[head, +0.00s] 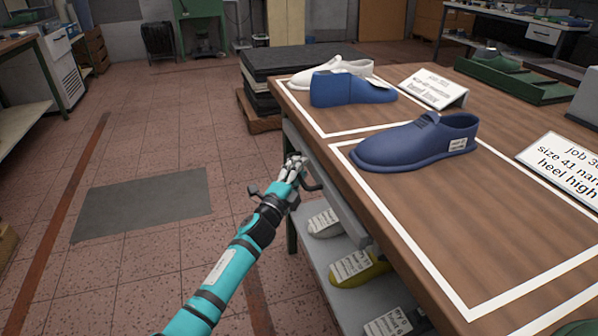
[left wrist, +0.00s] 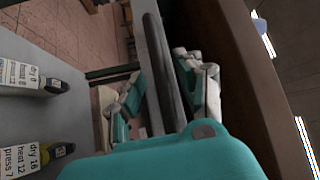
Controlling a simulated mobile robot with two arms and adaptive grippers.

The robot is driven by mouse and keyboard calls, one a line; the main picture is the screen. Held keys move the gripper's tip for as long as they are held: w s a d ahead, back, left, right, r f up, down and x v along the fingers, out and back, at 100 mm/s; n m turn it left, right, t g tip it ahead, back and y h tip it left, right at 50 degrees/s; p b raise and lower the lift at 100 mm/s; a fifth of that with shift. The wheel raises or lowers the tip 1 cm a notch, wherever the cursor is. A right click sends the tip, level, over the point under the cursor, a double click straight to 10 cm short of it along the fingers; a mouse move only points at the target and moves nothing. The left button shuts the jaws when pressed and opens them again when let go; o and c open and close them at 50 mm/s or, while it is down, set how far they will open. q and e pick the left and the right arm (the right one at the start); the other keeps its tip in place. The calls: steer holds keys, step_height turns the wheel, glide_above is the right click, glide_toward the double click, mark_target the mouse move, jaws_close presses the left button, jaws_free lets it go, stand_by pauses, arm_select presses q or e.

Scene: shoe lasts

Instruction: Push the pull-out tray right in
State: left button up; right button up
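The pull-out tray (head: 349,222) is a grey, shallow tray under the wooden table top, and its front sticks out past the table's left edge. A dark bar handle (head: 313,186) is on its front. My left gripper (head: 294,165) is at this front, beside the handle. In the left wrist view a dark bar (left wrist: 165,70) runs between the fingers of my left gripper (left wrist: 163,100), which stand apart on either side of it. I cannot tell whether they touch it. The tray's inside is hidden under the table top. My right gripper is not in view.
On the wooden table (head: 420,215) are a blue shoe last (head: 415,145), another blue last (head: 350,88), a white one and label cards. A lower shelf (head: 325,265) holds several labelled lasts. The floor to the left is open, with a grey mat (head: 145,203).

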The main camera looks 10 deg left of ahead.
arm_select(q)
steer(key=shift+a, duration=0.1)
steer(key=shift+s, duration=0.2)
steer(key=v, duration=1.1)
steer(key=shift+s, duration=0.3)
steer(key=shift+s+f, duration=0.1)
steer(key=shift+f, duration=0.05)
